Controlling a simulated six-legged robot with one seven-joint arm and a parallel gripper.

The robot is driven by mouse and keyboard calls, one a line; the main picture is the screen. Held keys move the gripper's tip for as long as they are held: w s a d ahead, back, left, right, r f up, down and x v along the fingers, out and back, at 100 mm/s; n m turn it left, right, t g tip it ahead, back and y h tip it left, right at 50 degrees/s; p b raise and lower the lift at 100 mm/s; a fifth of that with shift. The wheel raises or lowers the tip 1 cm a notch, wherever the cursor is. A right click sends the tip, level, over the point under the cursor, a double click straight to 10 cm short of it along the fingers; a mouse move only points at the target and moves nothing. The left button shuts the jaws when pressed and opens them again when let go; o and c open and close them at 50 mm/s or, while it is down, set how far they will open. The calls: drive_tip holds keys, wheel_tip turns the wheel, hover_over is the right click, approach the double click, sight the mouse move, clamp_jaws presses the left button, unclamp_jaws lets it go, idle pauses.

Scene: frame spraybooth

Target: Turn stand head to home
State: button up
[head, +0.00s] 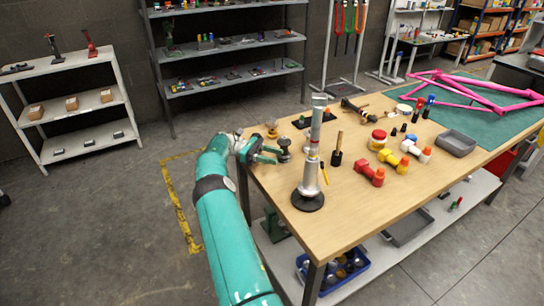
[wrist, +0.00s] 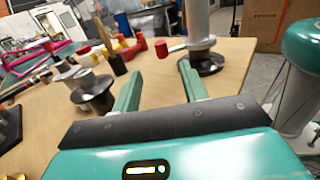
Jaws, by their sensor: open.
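A tall silver stand (head: 313,145) with a round black foot rises from the wooden table near its front edge. In the wrist view its lower post and dark foot (wrist: 203,60) show just beyond the right fingertip. A dark spool-shaped piece (head: 284,147) stands at the table's left edge, close to my gripper (head: 268,152). It also shows in the wrist view (wrist: 95,92), left of the left finger. My gripper (wrist: 160,72) is open, with bare table between its fingers. I cannot tell which part is the stand head, or its home mark.
A blue bin (head: 335,270) sits on the lower shelf. Floor left of the table is clear.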

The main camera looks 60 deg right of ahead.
drive_tip(key=shift+d+r, duration=0.1)
drive_tip(key=shift+r, duration=0.15)
drive_tip(key=c, duration=0.7)
drive_tip(key=r+t, duration=0.2)
drive_tip(key=s+t, duration=0.1)
drive_tip(key=shift+d+r+n+t, duration=0.25)
drive_tip(key=shift+r+n+t, duration=0.05)
drive_tip(key=shift+r, duration=0.1)
clamp_jaws()
drive_tip(key=w+a+r+n+t, duration=0.1)
drive_tip(key=w+a+r+t, duration=0.1)
drive_tip(key=a+r+t, duration=0.3)
drive_tip(key=shift+t, duration=0.3)
drive_tip(key=x, duration=0.3)
drive_tip(key=d+x, duration=0.1)
drive_tip(key=x, duration=0.6)
drive_tip(key=shift+w+d+f, duration=0.1)
drive_tip(key=shift+w+d, duration=0.15)
drive_tip(key=shift+d, duration=0.1)
drive_tip(key=shift+s+d+f, duration=0.1)
drive_tip(key=shift+s+d, duration=0.1)
drive_tip(key=shift+s, duration=0.45)
drive_tip(key=shift+s+d, duration=0.2)
drive_tip(key=shift+s, duration=0.5)
drive_tip(key=shift+s+d+f, duration=0.1)
drive_tip(key=shift+s+d, duration=0.1)
drive_tip(key=shift+s, duration=0.45)
